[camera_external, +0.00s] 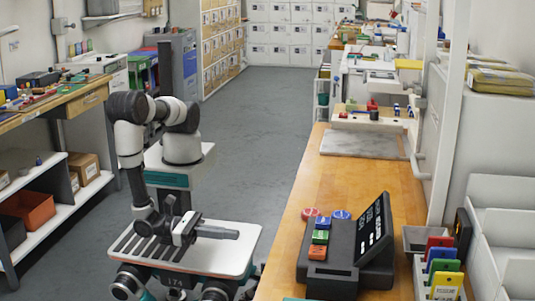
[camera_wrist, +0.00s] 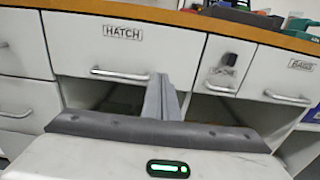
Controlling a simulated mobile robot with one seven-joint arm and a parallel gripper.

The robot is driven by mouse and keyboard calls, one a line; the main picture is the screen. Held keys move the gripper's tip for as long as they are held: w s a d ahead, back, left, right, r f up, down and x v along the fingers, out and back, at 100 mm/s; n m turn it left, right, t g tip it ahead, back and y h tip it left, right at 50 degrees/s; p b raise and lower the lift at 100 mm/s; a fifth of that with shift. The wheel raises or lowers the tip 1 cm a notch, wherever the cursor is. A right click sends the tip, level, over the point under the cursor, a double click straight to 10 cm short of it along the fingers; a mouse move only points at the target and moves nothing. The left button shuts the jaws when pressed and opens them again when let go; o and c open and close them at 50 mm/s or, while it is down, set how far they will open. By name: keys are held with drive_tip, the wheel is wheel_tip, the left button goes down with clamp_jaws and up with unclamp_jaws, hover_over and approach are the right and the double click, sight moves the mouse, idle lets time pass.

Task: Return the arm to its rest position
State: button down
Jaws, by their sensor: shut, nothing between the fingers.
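My arm is folded above my own base, with its elbow raised and its forearm hanging down. My gripper (camera_external: 236,234) points to the right, level and low, just above the white top of my base. In the wrist view my gripper (camera_wrist: 161,80) is shut, its two grey fingers together with nothing between them. The fingers face the white drawer front labelled HATCH (camera_wrist: 122,50) and touch nothing that I can see.
A wooden counter (camera_external: 300,205) runs along the right, bearing a dark terminal (camera_external: 375,235) and coloured blocks (camera_external: 320,237). A workbench (camera_external: 60,105) with shelves stands at the left. Drawers under a counter edge (camera_wrist: 190,20) fill the wrist view. The grey floor (camera_external: 262,120) behind is clear.

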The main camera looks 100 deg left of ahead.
drive_tip(key=w+a+r+n+g+y, duration=0.5)
drive_tip(key=a+n, duration=0.2)
drive_tip(key=a, duration=0.3)
drive_tip(key=w+a+r+n+g+y, duration=0.4)
drive_tip(key=w+a+r+n+y, duration=0.15)
drive_tip(key=a+n, duration=0.35)
drive_tip(key=s+a+r+n+g+h, duration=0.1)
drive_tip(key=a+r+n+g+h, duration=0.35)
drive_tip(key=a, duration=0.45)
drive_tip(key=s+a+r+n+g+h, duration=0.1)
drive_tip(key=s+a+r+n+g, duration=0.15)
drive_tip(key=a+r+n, duration=0.45)
drive_tip(key=s+r+n+t+h, duration=0.4)
drive_tip(key=s+n+h, duration=0.1)
drive_tip(key=s+n, duration=0.4)
wheel_tip(320, 180, up, 21)
drive_tip(key=p, duration=2.1)
drive_tip(key=shift+w+r, duration=0.15)
drive_tip(key=shift+w, duration=0.15)
drive_tip(key=shift+m, duration=0.25)
